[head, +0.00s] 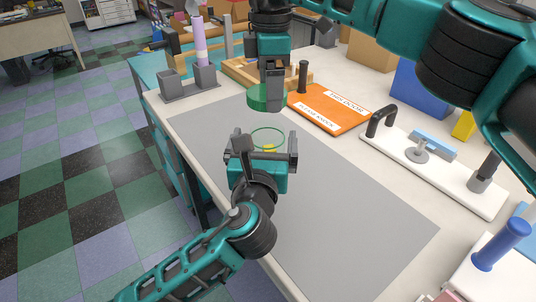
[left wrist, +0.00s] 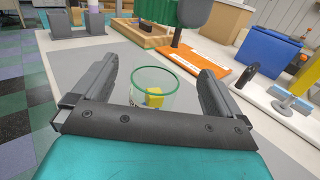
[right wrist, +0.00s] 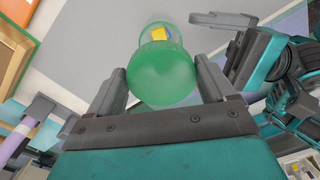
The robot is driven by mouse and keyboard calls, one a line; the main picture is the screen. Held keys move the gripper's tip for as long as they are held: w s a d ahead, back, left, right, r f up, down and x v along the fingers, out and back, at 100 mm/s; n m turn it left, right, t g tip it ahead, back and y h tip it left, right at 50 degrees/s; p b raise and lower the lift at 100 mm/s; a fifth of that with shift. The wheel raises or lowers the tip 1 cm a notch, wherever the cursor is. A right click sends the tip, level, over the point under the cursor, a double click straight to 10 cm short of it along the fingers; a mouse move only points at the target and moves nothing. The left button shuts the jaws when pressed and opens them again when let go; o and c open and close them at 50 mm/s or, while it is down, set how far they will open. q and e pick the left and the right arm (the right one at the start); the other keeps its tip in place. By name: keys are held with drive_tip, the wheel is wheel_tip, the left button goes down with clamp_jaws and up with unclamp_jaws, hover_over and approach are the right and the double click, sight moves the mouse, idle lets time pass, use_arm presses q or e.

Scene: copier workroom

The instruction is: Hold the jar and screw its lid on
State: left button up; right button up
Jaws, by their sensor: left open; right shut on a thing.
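The clear jar (head: 268,131) has a green rim and a yellow block inside. It stands upright on the grey mat. My left gripper (head: 266,150) is open, with its fingers on either side of the jar; in the left wrist view the jar (left wrist: 155,77) shows between them with gaps. The green lid (head: 262,98) is held flat in my right gripper (head: 273,86), above the jar and apart from it. In the right wrist view the lid (right wrist: 162,75) sits between both fingertips and partly hides the jar (right wrist: 158,29).
The grey mat (head: 340,215) is clear around the jar. Behind it lie an orange board (head: 330,112) and a wooden tray (head: 240,76). A white board with a black handle (head: 440,170) is at right. Grey holders (head: 175,86) with a purple roll stand at far left.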

use_arm(q)
wheel_tip(320, 180, down, 7)
drive_tip(key=shift+f, duration=0.1)
drive_tip(key=w, duration=0.7)
drive_tip(key=shift+w+d+f, duration=0.25)
drive_tip(key=shift+d+f, duration=0.05)
drive_tip(key=shift+d, duration=0.05)
drive_tip(key=c, duration=1.4)
drive_tip(key=shift+c, duration=0.2)
use_arm(e)
drive_tip(key=shift+f, duration=2.5)
drive_tip(key=shift+f, duration=0.9)
drive_tip(key=shift+f, duration=0.5)
